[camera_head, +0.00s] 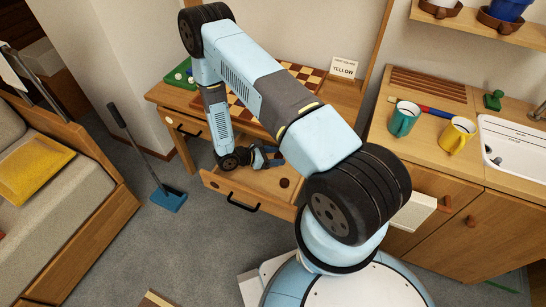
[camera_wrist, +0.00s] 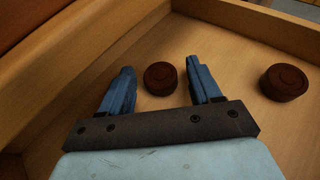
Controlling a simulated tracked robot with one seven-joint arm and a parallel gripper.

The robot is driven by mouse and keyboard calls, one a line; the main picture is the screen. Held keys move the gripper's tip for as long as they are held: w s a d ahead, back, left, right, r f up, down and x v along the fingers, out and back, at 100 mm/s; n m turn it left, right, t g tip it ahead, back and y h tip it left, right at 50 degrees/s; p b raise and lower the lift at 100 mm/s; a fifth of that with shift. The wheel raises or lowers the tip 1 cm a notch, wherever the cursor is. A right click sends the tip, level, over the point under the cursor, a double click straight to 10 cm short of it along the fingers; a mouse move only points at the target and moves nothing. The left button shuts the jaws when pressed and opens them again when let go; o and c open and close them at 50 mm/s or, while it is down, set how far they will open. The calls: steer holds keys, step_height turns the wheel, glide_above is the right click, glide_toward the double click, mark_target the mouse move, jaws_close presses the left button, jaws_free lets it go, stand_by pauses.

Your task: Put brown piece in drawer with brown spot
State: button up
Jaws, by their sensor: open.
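My gripper (camera_wrist: 160,85) is open inside the pulled-out wooden drawer (camera_head: 232,186), above its floor. A round dark brown piece (camera_wrist: 160,78) rests on the drawer floor and appears between the two blue fingertips, with gaps on both sides. A second similar brown piece (camera_wrist: 284,82) lies to the right, clear of the fingers. In the head view one brown disc (camera_head: 284,183) shows in the drawer, to the right of my gripper (camera_head: 272,157); the other piece is hidden there.
The drawer walls (camera_wrist: 70,70) stand close around my gripper. A blue dustpan (camera_head: 168,199) stands on the floor.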

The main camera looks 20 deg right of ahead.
steer(key=v, duration=1.2)
steer(key=shift+r, duration=0.2)
steer(key=d+r+m+g+y, duration=0.1)
steer(key=d+r+m+y, duration=0.15)
steer(key=r, duration=0.85)
steer(key=d+r+m+y, duration=0.2)
steer(key=r+m, duration=0.2)
steer(key=r, duration=0.8)
steer(key=d+r+m+g+y, duration=0.15)
steer(key=r+m, duration=0.25)
steer(key=r, duration=0.7)
steer(key=s+d+r+m+t+y, duration=0.2)
steer(key=s+r+m+t+y, duration=0.5)
steer(key=s+r, duration=1.3)
steer(key=shift+s+d+r+t+y, duration=0.25)
steer(key=shift+d+r+t+y, duration=0.05)
steer(key=shift+t, duration=0.25)
steer(key=shift+m, duration=0.25)
steer(key=shift+c, duration=0.2)
